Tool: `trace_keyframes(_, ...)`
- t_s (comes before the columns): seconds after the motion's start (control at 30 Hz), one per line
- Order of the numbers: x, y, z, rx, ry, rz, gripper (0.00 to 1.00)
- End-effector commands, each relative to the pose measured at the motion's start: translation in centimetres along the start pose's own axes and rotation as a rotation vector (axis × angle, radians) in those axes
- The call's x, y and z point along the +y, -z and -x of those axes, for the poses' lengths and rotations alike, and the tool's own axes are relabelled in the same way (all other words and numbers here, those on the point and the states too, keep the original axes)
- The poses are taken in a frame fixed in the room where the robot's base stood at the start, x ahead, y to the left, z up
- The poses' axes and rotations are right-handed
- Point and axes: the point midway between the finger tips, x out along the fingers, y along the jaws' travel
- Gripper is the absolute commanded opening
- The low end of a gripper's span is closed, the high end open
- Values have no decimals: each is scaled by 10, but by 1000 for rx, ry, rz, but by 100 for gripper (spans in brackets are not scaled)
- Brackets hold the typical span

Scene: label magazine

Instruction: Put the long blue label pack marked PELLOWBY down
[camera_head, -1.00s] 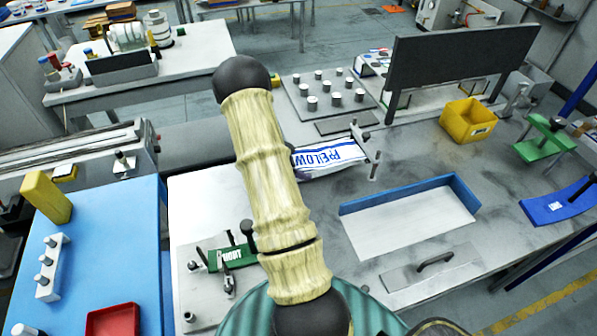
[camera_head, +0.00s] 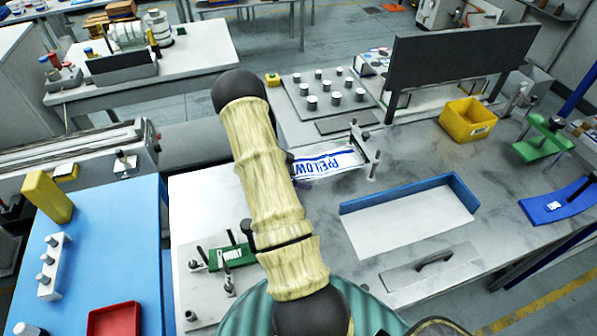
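The PELLOWBY label pack (camera_head: 330,163) is a white strip with blue edge bands and blue lettering, read as "PELLOW" and turned round in the picture. Its left end is hidden behind my arm. Its right end is beside a small dark bar with upright posts (camera_head: 374,165) on the grey bench; I cannot tell whether they touch, or whether the pack rests on anything. My gripper is hidden behind my own arm; a small purplish patch shows under the pack's left end.
A blue-edged white tray (camera_head: 407,223) lies right of my arm. A yellow bin (camera_head: 468,120) and a dark upright panel (camera_head: 465,62) stand behind. A green pack (camera_head: 232,256) lies among posts on a plate (camera_head: 205,310) at lower left. A curved blue piece (camera_head: 560,204) lies far right.

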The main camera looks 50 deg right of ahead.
Motion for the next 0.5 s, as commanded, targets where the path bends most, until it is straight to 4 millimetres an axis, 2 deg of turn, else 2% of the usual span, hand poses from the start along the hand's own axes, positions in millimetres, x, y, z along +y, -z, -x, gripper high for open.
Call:
trace_keyframes(0.13,0,2,3,0,1,0,100)
trace_keyframes(0.27,-1,1,16,-1,3,0,100)
trace_keyframes(0.5,-1,1,60,-1,5,-2,100)
